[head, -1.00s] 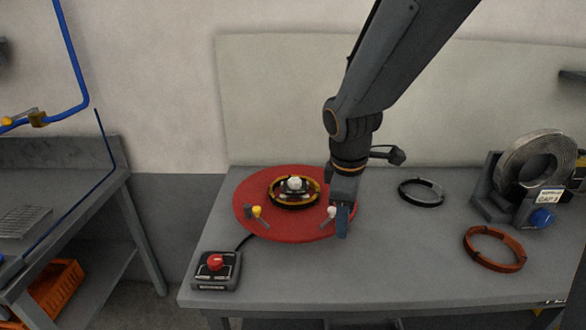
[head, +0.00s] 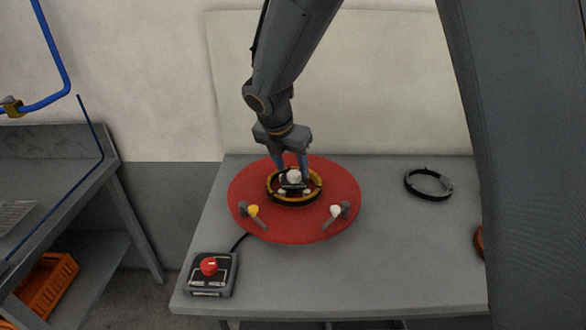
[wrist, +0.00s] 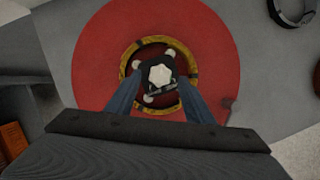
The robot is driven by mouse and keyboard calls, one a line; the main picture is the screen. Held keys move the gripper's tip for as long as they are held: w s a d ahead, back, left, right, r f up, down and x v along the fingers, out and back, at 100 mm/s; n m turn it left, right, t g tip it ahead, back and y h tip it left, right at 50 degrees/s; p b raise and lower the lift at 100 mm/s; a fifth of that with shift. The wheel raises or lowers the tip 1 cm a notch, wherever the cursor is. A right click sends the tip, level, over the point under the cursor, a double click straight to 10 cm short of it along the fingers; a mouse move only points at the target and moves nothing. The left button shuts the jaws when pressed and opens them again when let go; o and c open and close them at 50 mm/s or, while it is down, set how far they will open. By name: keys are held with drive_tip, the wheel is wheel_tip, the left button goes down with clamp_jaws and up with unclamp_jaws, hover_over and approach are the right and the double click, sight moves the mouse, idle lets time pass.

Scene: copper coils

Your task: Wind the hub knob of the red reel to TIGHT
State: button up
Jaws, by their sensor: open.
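The red reel (head: 335,190) lies flat on the grey table, and its disc also fills much of the wrist view (wrist: 95,60). At its centre a yellow-and-black ring (head: 316,196) surrounds the pale, faceted hub knob (head: 294,176), which shows in the wrist view (wrist: 160,75) on a dark hub. My gripper (head: 291,166) points down over the hub. In the wrist view its two blue fingers (wrist: 159,92) are apart, on either side of the hub just below the knob in the picture. I cannot tell whether they touch anything. Markings on the hub are too small to read.
A yellow-topped lever (head: 252,211) and a white-topped lever (head: 338,211) stand on the reel's near side. A box with a red button (head: 209,266) sits at the table's front left. A black ring (head: 428,184) lies to the right. My arm hides the table's right end.

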sight(294, 176)
drive_tip(key=shift+x, duration=1.25)
drive_tip(key=c, duration=1)
drive_tip(key=shift+c, duration=0.2)
